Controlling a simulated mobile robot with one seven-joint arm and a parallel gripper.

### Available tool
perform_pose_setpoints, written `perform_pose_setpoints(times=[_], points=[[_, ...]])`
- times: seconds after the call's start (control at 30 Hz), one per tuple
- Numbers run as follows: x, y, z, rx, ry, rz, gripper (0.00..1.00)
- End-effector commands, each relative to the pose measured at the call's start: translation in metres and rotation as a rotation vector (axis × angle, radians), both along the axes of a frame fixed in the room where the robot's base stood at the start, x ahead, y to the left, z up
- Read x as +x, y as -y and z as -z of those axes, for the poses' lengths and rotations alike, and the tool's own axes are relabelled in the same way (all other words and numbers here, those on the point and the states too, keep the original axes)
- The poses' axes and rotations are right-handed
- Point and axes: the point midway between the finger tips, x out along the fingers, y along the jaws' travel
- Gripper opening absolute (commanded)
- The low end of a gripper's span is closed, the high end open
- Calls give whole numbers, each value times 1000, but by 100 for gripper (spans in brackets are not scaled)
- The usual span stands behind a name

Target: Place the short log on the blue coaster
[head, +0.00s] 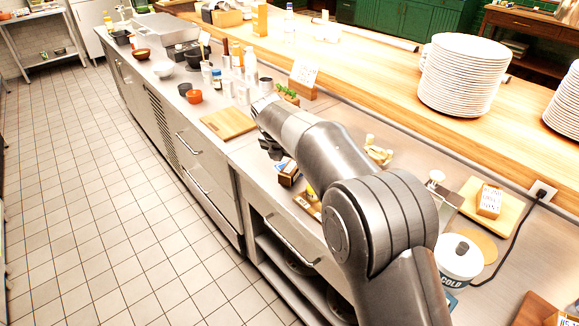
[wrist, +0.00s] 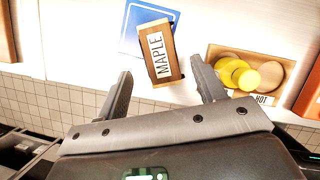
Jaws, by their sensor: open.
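A wooden block with a white MAPLE label (wrist: 160,55) is in the wrist view, between and just beyond my fingertips. It may be the short log; I see no clearer log. A blue square with a white line, likely the blue coaster (wrist: 134,30), lies behind it. The block overlaps its right part in the picture; I cannot tell whether they touch. My gripper (wrist: 160,68) is open, with nothing clamped. In the head view my gripper (head: 268,149) is over the steel counter, close to a small brown block (head: 289,174).
Right of the block is a wooden tray (wrist: 217,52) with yellow and tan round pieces and a HOT label. The head view shows a cutting board (head: 229,123), a COLD-labelled pot (head: 458,262) and plate stacks (head: 463,75). The counter's front edge is close by.

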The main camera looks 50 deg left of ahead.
Motion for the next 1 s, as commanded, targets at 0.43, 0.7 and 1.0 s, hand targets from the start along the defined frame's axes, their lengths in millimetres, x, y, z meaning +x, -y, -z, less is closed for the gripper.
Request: perform_pose_setpoints(times=[0.43,0.7,1.0], points=[[-22,9,-57,0,0,0,63],[-21,11,-60,2,-1,7,63],[51,114,-116,141,-51,416,63]])
